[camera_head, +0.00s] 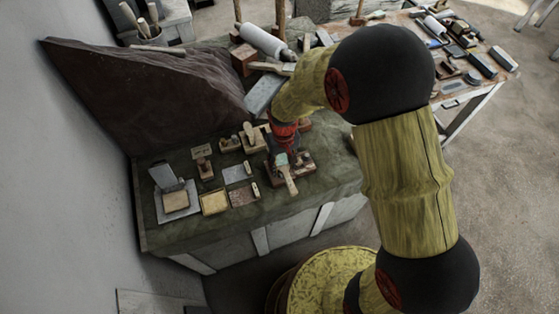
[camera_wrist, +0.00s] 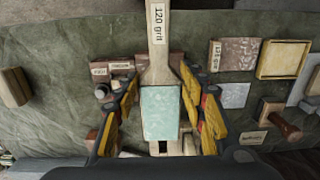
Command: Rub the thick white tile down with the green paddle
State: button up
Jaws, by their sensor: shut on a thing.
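The green paddle (camera_wrist: 160,108) lies between the fingers of my gripper (camera_wrist: 160,95) in the wrist view. Its pale wooden handle, labelled "120 grit", points up there. In the head view the green paddle (camera_head: 281,160) shows below my gripper (camera_head: 283,148), with its handle toward the table's front. My gripper is shut on it. A flat, pale grey-white tile (camera_head: 237,172) lies left of the paddle; it also shows in the wrist view (camera_wrist: 233,95). Its thickness is hard to judge, so I cannot tell surely that it is the thick white tile.
A mottled brown tile (camera_head: 243,193) and a yellow-framed tray (camera_head: 214,202) lie near the front edge. A pale slab (camera_head: 176,214) with an upright plate stands further left. Several small wooden tools, such as a block (camera_head: 203,168), lie behind. A dark rock slab (camera_head: 140,95) stands at the back left.

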jog(key=shift+w+a, duration=0.25)
jog(key=shift+w, duration=0.8)
jog(key=shift+s+d+r, duration=0.1)
jog(key=shift+s+d, duration=0.05)
jog(key=shift+s, duration=0.4)
jog(key=shift+s+d, duration=0.1)
jog(key=shift+s, duration=0.45)
jog(key=shift+s+d, duration=0.2)
jog(key=shift+s, duration=0.35)
jog(key=shift+s+d, duration=0.15)
jog(key=shift+s, duration=0.4)
jog(key=shift+w+a, duration=0.2)
jog(key=shift+w, duration=0.55)
jog(key=shift+w+a, duration=0.2)
jog(key=shift+w, duration=0.5)
jog(key=shift+w+a, duration=0.2)
jog(key=shift+w, duration=0.55)
jog(key=shift+s+d, duration=0.25)
jog(key=shift+s, duration=0.8)
jog(key=shift+s+d, duration=0.2)
jog(key=shift+s, duration=0.4)
jog(key=shift+s+d, duration=0.15)
jog(key=shift+s, duration=0.4)
jog(key=shift+w+a+r+p, duration=0.2)
jog(key=shift+w+r, duration=0.1)
jog(key=shift+w, duration=0.25)
jog(key=shift+w+a+r+p, duration=0.15)
jog(key=shift+w+r, duration=0.1)
jog(key=shift+w, duration=0.3)
